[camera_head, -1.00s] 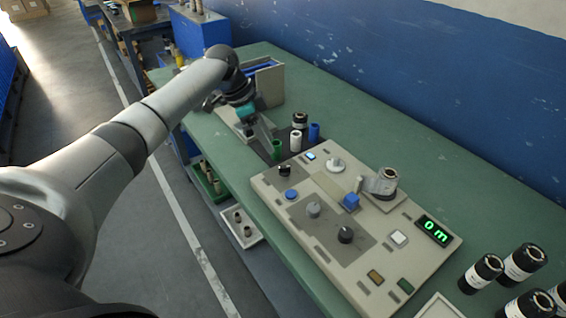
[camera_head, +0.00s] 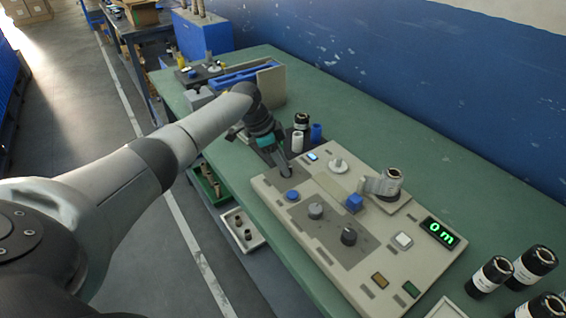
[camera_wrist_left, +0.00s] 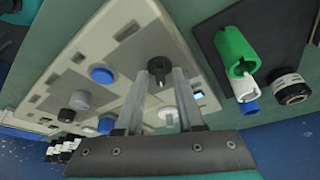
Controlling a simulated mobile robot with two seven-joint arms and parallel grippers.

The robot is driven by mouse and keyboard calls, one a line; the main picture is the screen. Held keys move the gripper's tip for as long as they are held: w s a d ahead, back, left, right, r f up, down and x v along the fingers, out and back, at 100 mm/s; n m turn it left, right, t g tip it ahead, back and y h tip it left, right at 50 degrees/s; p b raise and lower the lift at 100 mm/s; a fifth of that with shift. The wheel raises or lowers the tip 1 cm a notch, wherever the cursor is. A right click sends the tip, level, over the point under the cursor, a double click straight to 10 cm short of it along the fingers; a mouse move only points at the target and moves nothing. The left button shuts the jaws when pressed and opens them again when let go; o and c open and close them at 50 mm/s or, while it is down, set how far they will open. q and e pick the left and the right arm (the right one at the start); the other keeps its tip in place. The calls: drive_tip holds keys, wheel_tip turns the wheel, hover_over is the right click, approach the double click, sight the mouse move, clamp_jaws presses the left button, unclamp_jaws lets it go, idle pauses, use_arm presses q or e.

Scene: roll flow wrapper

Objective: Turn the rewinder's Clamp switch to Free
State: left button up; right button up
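The rewinder is a beige control panel (camera_head: 330,262) on the green bench. A black knob (camera_wrist_left: 159,67) near its far-left corner shows in the wrist view; labels are too small to read, so I cannot confirm it is the Clamp switch. My left gripper (camera_head: 286,170) points down over that corner and hides the knob in the head view. In the wrist view, its two fingers (camera_wrist_left: 161,88) are apart, with the knob between or just beyond their tips. I cannot tell whether they touch it. My right gripper is not in view.
The panel also has a blue button (camera_head: 293,196), a grey knob (camera_head: 316,211), another black knob (camera_head: 348,236) and a green display (camera_head: 437,231) reading 0 m. Green (camera_wrist_left: 236,50) and white tubes stand by the gripper. Black rolls (camera_head: 490,275) stand at the right.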

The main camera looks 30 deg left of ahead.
use_arm(q)
clamp_jaws()
idle(0.4)
drive_tip(key=shift+r+p, duration=0.1)
drive_tip(key=shift+p, duration=0.6)
drive_tip(key=n+y+p, duration=0.1)
drive_tip(key=n+p, duration=0.1)
drive_tip(key=p, duration=0.1)
drive_tip(key=n+t+p, duration=0.1)
drive_tip(key=n+p, duration=0.2)
drive_tip(key=p, duration=0.1)
drive_tip(key=n+y+p, duration=0.1)
drive_tip(key=n+p, duration=0.2)
drive_tip(key=p, duration=0.1)
drive_tip(key=shift+s+d+r+t+y, duration=0.15)
drive_tip(key=shift+d+t+y, duration=0.15)
drive_tip(key=shift+d+t, duration=0.1)
drive_tip(key=shift+f+n+y+p, duration=0.2)
drive_tip(key=shift+n+y+p, duration=0.6)
drive_tip(key=shift+n+p, duration=1)
drive_tip(key=shift+o, duration=1)
unclamp_jaws()
